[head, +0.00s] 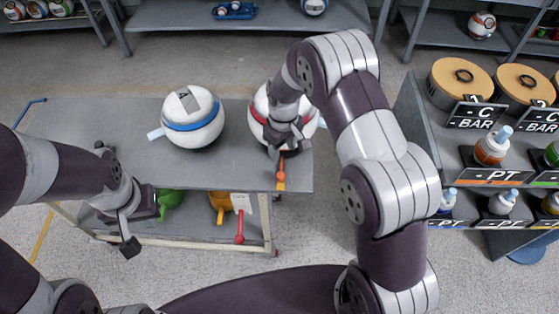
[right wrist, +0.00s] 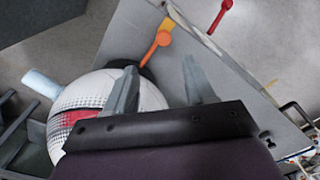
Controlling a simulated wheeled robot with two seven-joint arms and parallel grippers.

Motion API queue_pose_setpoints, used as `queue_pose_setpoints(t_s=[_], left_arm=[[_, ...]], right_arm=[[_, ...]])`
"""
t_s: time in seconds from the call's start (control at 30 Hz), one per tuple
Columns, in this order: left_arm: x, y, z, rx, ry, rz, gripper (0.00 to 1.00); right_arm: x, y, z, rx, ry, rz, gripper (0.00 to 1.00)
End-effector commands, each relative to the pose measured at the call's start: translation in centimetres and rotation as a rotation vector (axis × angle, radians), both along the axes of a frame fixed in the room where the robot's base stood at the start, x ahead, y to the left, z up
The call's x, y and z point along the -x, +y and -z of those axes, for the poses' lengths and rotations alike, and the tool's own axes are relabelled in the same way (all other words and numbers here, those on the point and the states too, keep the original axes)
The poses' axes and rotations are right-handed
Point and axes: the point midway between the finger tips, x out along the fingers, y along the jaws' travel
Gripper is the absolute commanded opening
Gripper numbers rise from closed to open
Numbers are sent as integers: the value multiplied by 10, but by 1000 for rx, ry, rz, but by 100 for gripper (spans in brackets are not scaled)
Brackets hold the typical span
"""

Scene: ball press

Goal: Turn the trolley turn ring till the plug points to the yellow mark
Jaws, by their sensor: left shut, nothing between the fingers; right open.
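The red-banded white ball (head: 262,104) sits at the right end of the trolley top (head: 230,172), partly hidden by my right arm. Its pale blue plug (head: 321,122) points right in the head view; the plug also shows in the right wrist view (right wrist: 41,83), on the far side from the yellow mark (right wrist: 167,25). An orange lever (head: 282,167) sticks out from the dark turn ring (right wrist: 148,73) beneath the ball, towards the mark. My right gripper (right wrist: 160,72) is open beside the ball, with the lever showing between its fingertips; contact is unclear.
A blue-banded ball (head: 192,117) stands on the trolley's left half. Green and orange containers (head: 220,203) and a red lever (head: 239,228) show below the top. Floor behind the trolley is clear.

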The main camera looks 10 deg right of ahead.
Motion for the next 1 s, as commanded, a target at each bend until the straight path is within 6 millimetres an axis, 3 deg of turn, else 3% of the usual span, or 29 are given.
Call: queue_pose_setpoints(t_s=[0.3,0.5,0.7,0.97,1.0], left_arm=[[0,0,-18,0,-1,0,0],[0,0,-23,0,-1,0,0],[0,0,-24,0,-1,0,0],[0,0,-24,0,-1,0,0],[0,0,-24,0,-1,0,0]], right_arm=[[1,1,71,0,2,2,54],[1,1,103,0,1,2,54],[1,1,116,0,-1,2,54],[1,1,117,0,-1,3,54],[1,1,117,0,-1,3,41]])
